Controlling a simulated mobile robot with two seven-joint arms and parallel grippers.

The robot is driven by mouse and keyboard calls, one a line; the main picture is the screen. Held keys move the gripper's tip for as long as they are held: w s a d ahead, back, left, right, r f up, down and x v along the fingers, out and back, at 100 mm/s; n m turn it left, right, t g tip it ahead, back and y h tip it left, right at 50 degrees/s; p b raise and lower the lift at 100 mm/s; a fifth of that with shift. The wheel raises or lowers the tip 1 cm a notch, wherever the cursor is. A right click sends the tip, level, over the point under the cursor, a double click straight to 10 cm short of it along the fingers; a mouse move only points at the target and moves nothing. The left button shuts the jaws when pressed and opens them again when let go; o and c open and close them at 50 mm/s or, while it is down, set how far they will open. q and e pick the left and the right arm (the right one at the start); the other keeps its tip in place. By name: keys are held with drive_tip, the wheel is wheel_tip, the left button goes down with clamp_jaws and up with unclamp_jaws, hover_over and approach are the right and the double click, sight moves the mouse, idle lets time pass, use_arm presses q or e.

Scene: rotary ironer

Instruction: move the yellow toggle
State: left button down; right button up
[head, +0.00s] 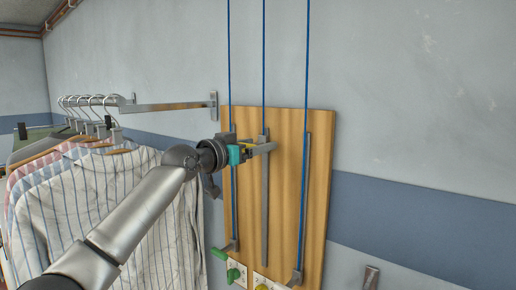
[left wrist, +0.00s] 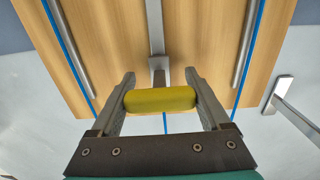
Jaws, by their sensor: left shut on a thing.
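The yellow toggle (left wrist: 160,99) is a rounded bar in front of a wooden board (head: 318,185). In the left wrist view it lies crosswise between the two grey fingers of my left gripper (head: 262,148), which is shut on it. In the head view my left gripper reaches the board's upper part, at the middle of three vertical metal rails. The gripper and wrist mostly hide the toggle there. My right gripper is not in view.
A green handle (head: 219,254) sticks out low on the board's left rail. Green (head: 233,275) and yellow (head: 261,288) knobs sit below. Blue cords (head: 264,60) run upward. Striped shirts (head: 90,205) hang at left from a wall bar (head: 165,106).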

use_arm(q)
drive_tip(key=shift+r, duration=0.5)
drive_tip(key=shift+c, duration=0.8)
unclamp_jaws()
drive_tip(key=shift+o, duration=0.8)
drive_tip(key=shift+f, duration=0.25)
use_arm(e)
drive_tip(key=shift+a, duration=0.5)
use_arm(q)
drive_tip(key=shift+a, duration=0.1)
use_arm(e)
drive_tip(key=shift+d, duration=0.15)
use_arm(q)
drive_tip(key=shift+s+a+f+b, duration=0.15)
drive_tip(key=shift+s+a+b, duration=0.15)
drive_tip(key=shift+s, duration=0.2)
drive_tip(key=b+v, duration=0.4)
drive_tip(key=v, duration=1)
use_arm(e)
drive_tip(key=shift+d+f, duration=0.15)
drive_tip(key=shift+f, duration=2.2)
